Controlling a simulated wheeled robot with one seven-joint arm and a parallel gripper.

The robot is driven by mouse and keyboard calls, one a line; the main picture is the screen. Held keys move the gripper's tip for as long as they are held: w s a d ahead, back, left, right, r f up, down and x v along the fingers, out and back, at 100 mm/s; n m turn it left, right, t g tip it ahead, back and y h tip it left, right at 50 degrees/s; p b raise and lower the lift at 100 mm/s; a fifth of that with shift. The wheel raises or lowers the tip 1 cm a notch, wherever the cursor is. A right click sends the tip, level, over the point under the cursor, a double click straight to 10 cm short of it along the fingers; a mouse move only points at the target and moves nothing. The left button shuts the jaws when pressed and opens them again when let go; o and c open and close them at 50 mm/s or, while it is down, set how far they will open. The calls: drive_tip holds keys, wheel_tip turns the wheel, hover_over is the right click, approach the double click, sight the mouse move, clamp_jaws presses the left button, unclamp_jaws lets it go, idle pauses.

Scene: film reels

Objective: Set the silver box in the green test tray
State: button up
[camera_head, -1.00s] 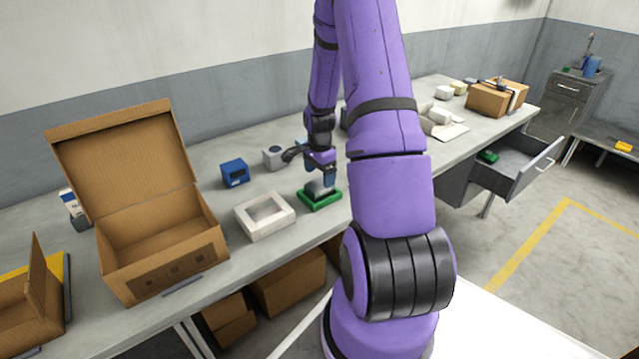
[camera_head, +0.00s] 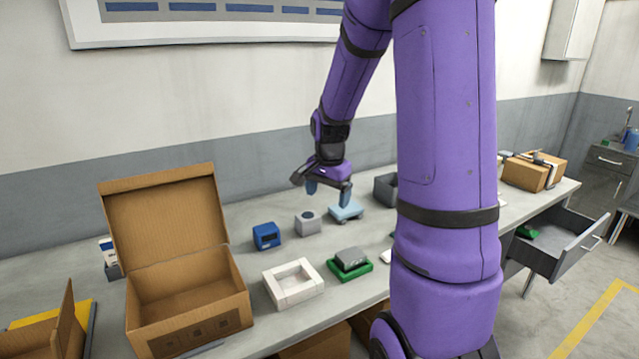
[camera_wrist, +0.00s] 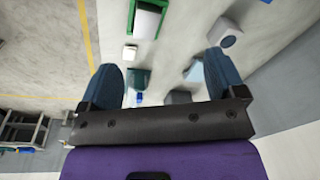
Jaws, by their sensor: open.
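The silver box (camera_head: 351,258) rests in the green test tray (camera_head: 353,276) on the bench and looks roughly level. Its top stands above the tray rim. My gripper (camera_head: 329,190) is open and empty, up and behind the tray, apart from the box. In the wrist view the open fingers (camera_wrist: 165,72) have nothing between their tips. The box (camera_wrist: 148,20) in the green tray (camera_wrist: 134,12) shows at the top of that view, cut off by the frame edge.
A white tray (camera_head: 288,299) lies left of the green one. A blue box (camera_head: 267,236), a small grey box (camera_head: 307,224) and a pale blue tray (camera_head: 346,212) stand behind. An open cardboard box (camera_head: 190,310) is at left; an open drawer (camera_head: 558,262) is at right.

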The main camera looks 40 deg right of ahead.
drive_tip(key=s+a+r+n+t, duration=0.1)
drive_tip(key=s+a+r+n, duration=0.3)
drive_tip(key=a+r, duration=0.25)
drive_tip(key=s+a+r+n+t, duration=0.1)
drive_tip(key=s+a+r+n, duration=0.3)
drive_tip(key=a+r, duration=0.25)
drive_tip(key=s+a+r+n+t, duration=0.2)
drive_tip(key=s+a+n, duration=0.5)
drive_tip(key=s, duration=0.4)
drive_tip(key=shift+s+a+r+y, duration=0.15)
drive_tip(key=shift+a+r+y, duration=0.25)
drive_tip(key=shift+a+r, duration=0.4)
drive_tip(key=shift+d+r, duration=0.1)
drive_tip(key=shift+d, duration=0.05)
